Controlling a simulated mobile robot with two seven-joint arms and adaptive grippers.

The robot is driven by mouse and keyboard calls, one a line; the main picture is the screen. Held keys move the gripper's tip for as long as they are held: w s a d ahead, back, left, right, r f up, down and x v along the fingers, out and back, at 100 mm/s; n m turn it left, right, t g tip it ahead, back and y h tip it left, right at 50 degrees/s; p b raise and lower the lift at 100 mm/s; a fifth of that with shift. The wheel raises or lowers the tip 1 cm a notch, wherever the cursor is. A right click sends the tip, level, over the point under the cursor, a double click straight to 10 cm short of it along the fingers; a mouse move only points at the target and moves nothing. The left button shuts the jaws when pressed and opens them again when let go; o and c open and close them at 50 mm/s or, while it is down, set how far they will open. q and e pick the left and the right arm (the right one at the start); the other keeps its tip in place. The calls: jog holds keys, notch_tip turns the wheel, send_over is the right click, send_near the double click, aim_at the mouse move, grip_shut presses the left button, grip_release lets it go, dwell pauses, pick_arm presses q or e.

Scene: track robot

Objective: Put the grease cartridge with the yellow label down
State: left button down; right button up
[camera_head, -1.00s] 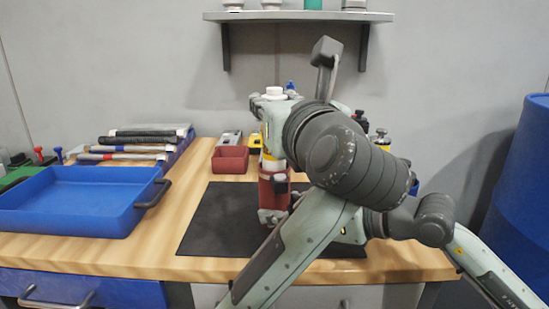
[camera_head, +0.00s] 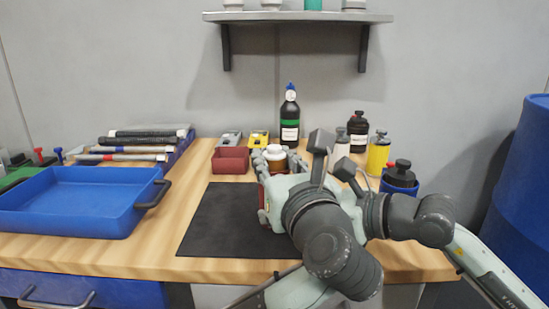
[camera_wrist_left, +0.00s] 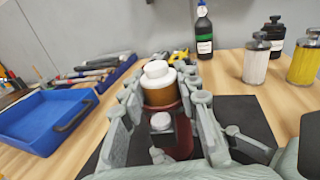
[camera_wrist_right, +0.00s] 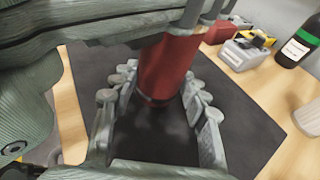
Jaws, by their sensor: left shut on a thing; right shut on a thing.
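The grease cartridge (camera_head: 275,154), with a white cap and an amber-yellow band, stands upright over the black mat. It also shows in the left wrist view (camera_wrist_left: 160,85). My left gripper (camera_head: 274,166) is shut on it from the near side, its fingers on both sides. Below it is an upright red cylinder (camera_wrist_right: 168,68), with the cartridge's lower part hidden. I cannot tell how deep the cartridge sits in it. My right gripper (camera_wrist_right: 160,105) is shut on the red cylinder lower down; in the head view my arms mostly hide it.
A black mat (camera_head: 215,225) lies under the grippers, clear at left. A blue tray (camera_head: 75,225) stands left, a red bin (camera_head: 231,160) behind. A dark green-labelled bottle (camera_head: 290,118) and a yellow bottle (camera_head: 378,155) stand at back and right. A shelf (camera_head: 300,17) hangs above.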

pick_arm(q)
jog(key=shift+f, duration=0.65)
jog(key=c, duration=1.1)
grip_release()
jog(key=shift+f, duration=0.2)
jog(key=shift+r, duration=0.1)
pick_arm(e)
jog(key=shift+s, duration=0.1)
pick_arm(q)
jog(key=shift+r, duration=0.65)
jog(key=v, duration=0.7)
jog(key=shift+s+d+r, duration=0.1)
jog(key=shift+s+r, duration=0.1)
jog(key=shift+s, duration=0.1)
pick_arm(e)
jog(key=o, duration=1.4)
jog(key=shift+c, duration=0.2)
